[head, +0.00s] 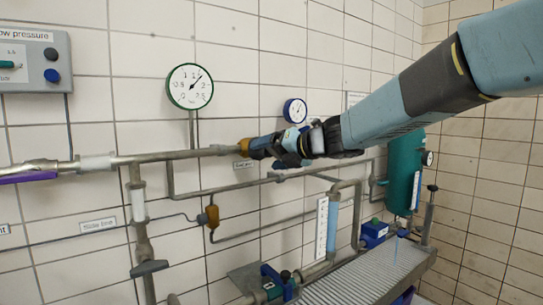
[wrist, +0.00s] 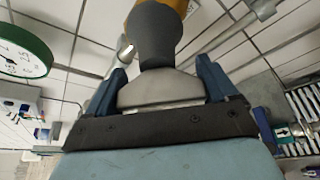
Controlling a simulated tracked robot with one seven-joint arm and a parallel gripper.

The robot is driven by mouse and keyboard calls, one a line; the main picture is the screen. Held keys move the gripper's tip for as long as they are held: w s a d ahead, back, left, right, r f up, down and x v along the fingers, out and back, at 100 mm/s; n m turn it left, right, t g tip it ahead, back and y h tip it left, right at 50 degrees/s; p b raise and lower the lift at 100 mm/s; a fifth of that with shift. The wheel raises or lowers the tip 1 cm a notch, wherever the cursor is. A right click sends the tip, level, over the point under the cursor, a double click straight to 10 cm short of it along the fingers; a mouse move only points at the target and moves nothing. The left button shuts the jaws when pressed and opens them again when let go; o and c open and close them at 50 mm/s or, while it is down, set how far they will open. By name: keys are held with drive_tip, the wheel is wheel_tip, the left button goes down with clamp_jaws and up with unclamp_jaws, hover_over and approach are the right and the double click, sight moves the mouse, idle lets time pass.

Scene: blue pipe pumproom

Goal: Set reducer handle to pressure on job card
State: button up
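The reducer is a yellow-orange body (head: 244,147) on the grey pipe in the head view. In the wrist view its dark grey handle (wrist: 155,35) flares into a paler base (wrist: 160,90) towards my palm. My gripper (head: 262,147) reaches it from the right; in the wrist view its blue fingers (wrist: 162,72) stand wide apart, one on each side of the handle. A gap shows beside the dark part; contact at the base is unclear. A green-rimmed gauge (head: 190,86) sits upper left of the reducer, its needle up and right of centre. No job card is clearly readable.
A grey "low pressure" box (head: 56,62) is on the wall at far left. A small blue gauge (head: 295,110) sits above my gripper. A green tank (head: 404,172) stands to the right. Pipes and a ribbed bench (head: 360,275) lie below my arm.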

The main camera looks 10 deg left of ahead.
drive_tip(key=c, duration=0.5)
drive_tip(key=shift+f, duration=0.1)
drive_tip(key=shift+m+g+y, duration=0.3)
drive_tip(key=shift+m+y, duration=0.3)
drive_tip(key=shift+m, duration=0.6)
drive_tip(key=o, duration=0.7)
drive_tip(key=shift+o, duration=0.8)
